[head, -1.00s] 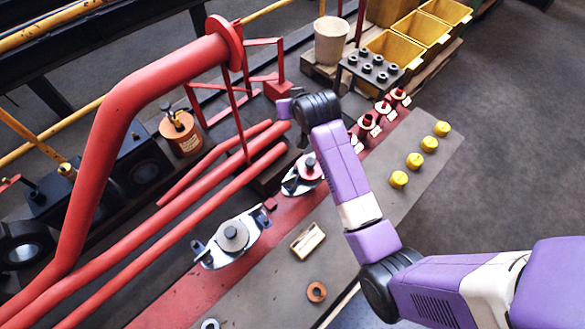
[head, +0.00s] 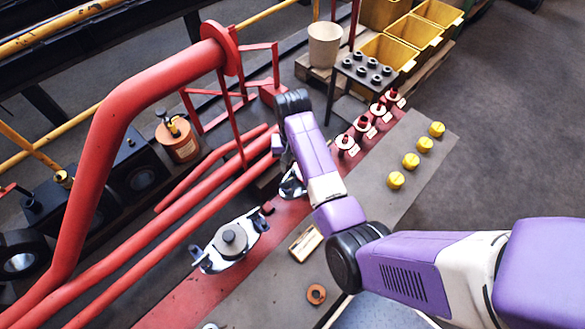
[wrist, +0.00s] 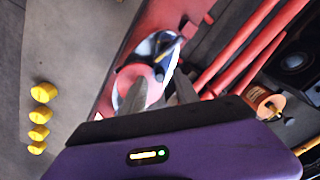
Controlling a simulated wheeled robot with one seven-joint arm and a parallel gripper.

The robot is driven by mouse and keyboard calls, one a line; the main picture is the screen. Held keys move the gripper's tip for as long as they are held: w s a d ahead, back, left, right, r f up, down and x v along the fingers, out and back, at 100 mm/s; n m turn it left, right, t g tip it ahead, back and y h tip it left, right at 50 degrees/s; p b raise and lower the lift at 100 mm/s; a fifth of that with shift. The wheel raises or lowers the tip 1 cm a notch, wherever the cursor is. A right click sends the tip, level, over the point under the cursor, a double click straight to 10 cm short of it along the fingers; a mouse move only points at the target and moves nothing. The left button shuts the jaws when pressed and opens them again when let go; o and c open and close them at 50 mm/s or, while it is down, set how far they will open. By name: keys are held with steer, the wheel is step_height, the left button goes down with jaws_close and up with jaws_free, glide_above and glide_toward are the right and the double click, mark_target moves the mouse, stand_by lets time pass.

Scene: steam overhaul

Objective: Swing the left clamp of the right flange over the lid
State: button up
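The right flange (head: 291,184) is mostly behind my arm in the head view; only part of its bright metal edge shows. In the wrist view the right flange (wrist: 157,43) lies just beyond my fingertips, with a pinkish round lid (wrist: 136,78) on it. The picture there is blurred, and I cannot make out clearly which shiny part is the left clamp. My gripper (wrist: 159,78) is open, its two grey fingers apart over the flange, with nothing clearly between them. I cannot tell whether a finger touches it. In the head view the gripper is hidden behind my arm.
The left flange (head: 231,243) with its grey lid sits on the red strip. Red pipes (head: 190,222) run close behind the flanges. Several red-topped valves (head: 362,126) and yellow caps (head: 411,160) stand to the right. A small wooden box (head: 304,244) lies in front.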

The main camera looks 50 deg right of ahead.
steer(key=shift+f, duration=1.15)
jaws_close()
steer(key=shift+s+d+r+m+p, duration=0.1)
steer(key=shift+s+r+m+p, duration=0.2)
steer(key=shift+m+p, duration=0.45)
steer(key=shift+s+m+p, duration=0.2)
steer(key=shift+m+p, duration=0.05)
steer(key=shift+p, duration=0.3)
steer(key=shift+s+f+m+p, duration=0.25)
steer(key=shift+m+p, duration=0.3)
steer(key=shift+m, duration=0.45)
jaws_free()
